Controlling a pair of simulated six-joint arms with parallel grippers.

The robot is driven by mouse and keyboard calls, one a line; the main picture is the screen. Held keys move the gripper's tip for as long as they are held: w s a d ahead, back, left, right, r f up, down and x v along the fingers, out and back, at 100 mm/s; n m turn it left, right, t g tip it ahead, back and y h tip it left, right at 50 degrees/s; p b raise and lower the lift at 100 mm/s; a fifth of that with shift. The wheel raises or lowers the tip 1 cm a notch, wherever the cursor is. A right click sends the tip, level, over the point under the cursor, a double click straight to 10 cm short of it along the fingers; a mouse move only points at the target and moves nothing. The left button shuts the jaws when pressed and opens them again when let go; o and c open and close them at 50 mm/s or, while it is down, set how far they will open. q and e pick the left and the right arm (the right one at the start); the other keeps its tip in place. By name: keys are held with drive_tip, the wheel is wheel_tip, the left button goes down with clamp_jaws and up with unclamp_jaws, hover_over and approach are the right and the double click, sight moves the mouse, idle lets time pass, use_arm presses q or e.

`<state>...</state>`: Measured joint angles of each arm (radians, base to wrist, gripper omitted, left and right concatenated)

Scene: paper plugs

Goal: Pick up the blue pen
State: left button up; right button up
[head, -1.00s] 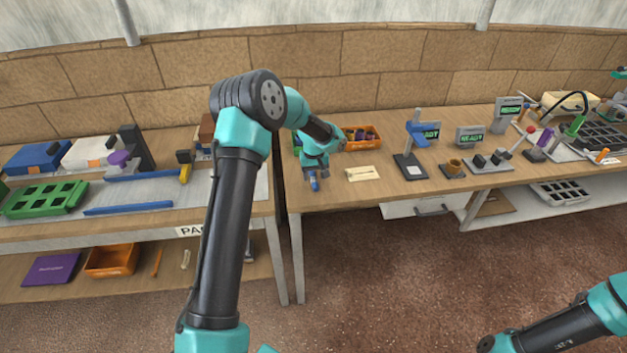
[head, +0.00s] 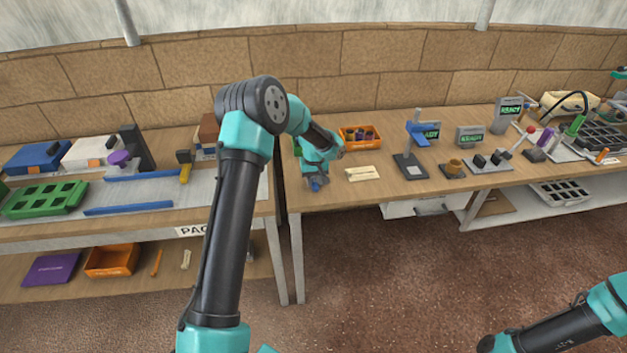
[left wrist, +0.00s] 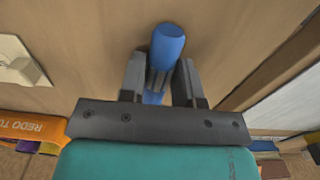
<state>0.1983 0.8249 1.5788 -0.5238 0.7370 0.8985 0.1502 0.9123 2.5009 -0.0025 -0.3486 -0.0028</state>
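The blue pen (left wrist: 167,47) lies on the wooden bench top in the left wrist view, its thick blue end beyond the fingertips. Its grey middle and another blue part show between the fingers. In the head view a small bit of the blue pen (head: 316,184) shows just below my left gripper (head: 314,176). My left gripper (left wrist: 162,78) is around the pen, one finger on each side, and looks open with narrow gaps. Contact is hard to judge. My right arm shows at the lower right of the head view, but its fingers are not clearly seen.
The bench's front edge is close to the pen. A stand with a blue top (head: 416,128) is farther right. The left bench holds a green tray (head: 45,200).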

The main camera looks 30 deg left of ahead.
sight(314, 180)
use_arm(q)
drive_tip(key=c, duration=0.5)
drive_tip(key=shift+r, duration=0.1)
drive_tip(key=shift+r, duration=0.5)
wheel_tip(314, 180, up, 2)
drive_tip(key=shift+s+d+r, duration=0.1)
drive_tip(key=shift+s+r, duration=0.05)
drive_tip(key=shift+r, duration=0.1)
drive_tip(key=s+d+r, duration=0.1)
drive_tip(key=s+d, duration=0.7)
drive_tip(key=s, duration=0.5)
drive_tip(key=shift+s+r, duration=0.15)
drive_tip(key=shift+s, duration=0.05)
drive_tip(key=shift+w, duration=0.1)
